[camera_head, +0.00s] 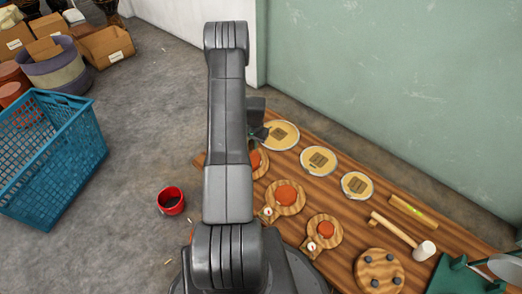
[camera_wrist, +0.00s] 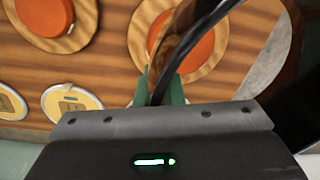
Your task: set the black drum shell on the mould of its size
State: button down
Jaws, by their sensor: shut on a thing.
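My gripper (camera_wrist: 160,92) has green fingers shut on a thin, curved black edge, which I take to be the wall of the black drum shell (camera_wrist: 185,49). Most of the shell is out of frame in the wrist view, and my arm hides nearly all of it in the head view. Round wooden moulds with orange-red discs sit on the table: one partly hidden behind my arm (camera_head: 256,161), a middle one (camera_head: 287,195) and a small one (camera_head: 326,229). In the wrist view, the shell's edge crosses in front of one mould (camera_wrist: 205,52); another mould (camera_wrist: 44,14) is at upper left. Contact is unclear.
Several things share the wooden table (camera_head: 345,262): round cream discs (camera_head: 318,159), a mallet (camera_head: 424,249), a level (camera_head: 412,210) and a round board with dark knobs (camera_head: 379,271). A blue crate (camera_head: 45,155) and a red bucket (camera_head: 171,200) stand on the floor at left.

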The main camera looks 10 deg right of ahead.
jog(key=m, duration=0.2)
send_near(260, 169)
jog(key=shift+n, duration=0.3)
notch_tip(260, 169, down, 6)
jog(key=b, duration=0.5)
jog(key=shift+s+a+r+b, duration=0.15)
jog(key=shift+r+b, duration=0.05)
jog(key=shift+b, duration=0.2)
jog(key=shift+s+f+b, duration=0.1)
jog(key=shift+f+b, duration=0.25)
jog(key=shift+b, duration=0.45)
jog(key=c, duration=1.9)
grip_release()
jog(key=shift+f, duration=0.15)
jog(key=shift+c, duration=0.2)
jog(key=o, duration=0.5)
jog(key=shift+c, duration=0.2)
jog(key=shift+w, duration=0.2)
